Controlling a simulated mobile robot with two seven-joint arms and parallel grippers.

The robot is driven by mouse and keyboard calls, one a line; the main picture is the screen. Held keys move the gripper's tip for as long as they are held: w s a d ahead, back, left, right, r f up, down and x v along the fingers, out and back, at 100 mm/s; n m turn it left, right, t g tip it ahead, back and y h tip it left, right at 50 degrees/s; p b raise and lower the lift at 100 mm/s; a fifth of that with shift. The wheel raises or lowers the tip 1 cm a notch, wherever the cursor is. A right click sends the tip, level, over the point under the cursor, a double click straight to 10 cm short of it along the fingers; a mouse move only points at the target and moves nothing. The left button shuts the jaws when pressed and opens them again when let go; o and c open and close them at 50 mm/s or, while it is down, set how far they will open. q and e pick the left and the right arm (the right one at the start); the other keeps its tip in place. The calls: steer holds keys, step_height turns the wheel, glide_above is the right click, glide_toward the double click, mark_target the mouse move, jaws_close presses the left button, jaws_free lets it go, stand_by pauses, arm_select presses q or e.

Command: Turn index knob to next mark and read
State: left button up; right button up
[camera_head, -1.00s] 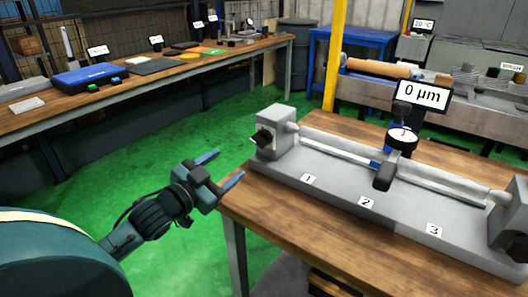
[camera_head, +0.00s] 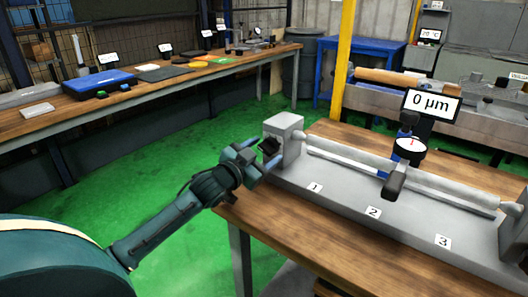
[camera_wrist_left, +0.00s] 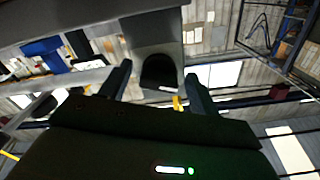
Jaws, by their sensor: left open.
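The black index knob (camera_head: 271,146) is on the left end of the grey headstock block (camera_head: 287,129). My left gripper (camera_head: 264,152) is open, with its two fingers around the knob. In the left wrist view the dark knob (camera_wrist_left: 160,70) shows between the spread fingers (camera_wrist_left: 158,86); I see a gap on each side. A round dial gauge (camera_head: 410,149) sits on the pale shaft (camera_head: 345,153). The display (camera_head: 431,104) reads 0 µm. The bench fixture has marks 1 (camera_head: 315,187), 2 (camera_head: 373,212) and 3 (camera_head: 442,242). My right gripper is not in view.
The fixture stands on a wooden table (camera_head: 285,222) with its front left corner below my gripper. A long bench (camera_head: 55,125) with tools runs along the left. The green floor (camera_head: 140,175) between them is clear. A yellow post (camera_head: 342,60) stands behind.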

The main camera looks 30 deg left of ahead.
arm_select(q)
steer(key=shift+w, duration=0.3)
steer(key=shift+c, duration=0.2)
steer(key=c, duration=0.9)
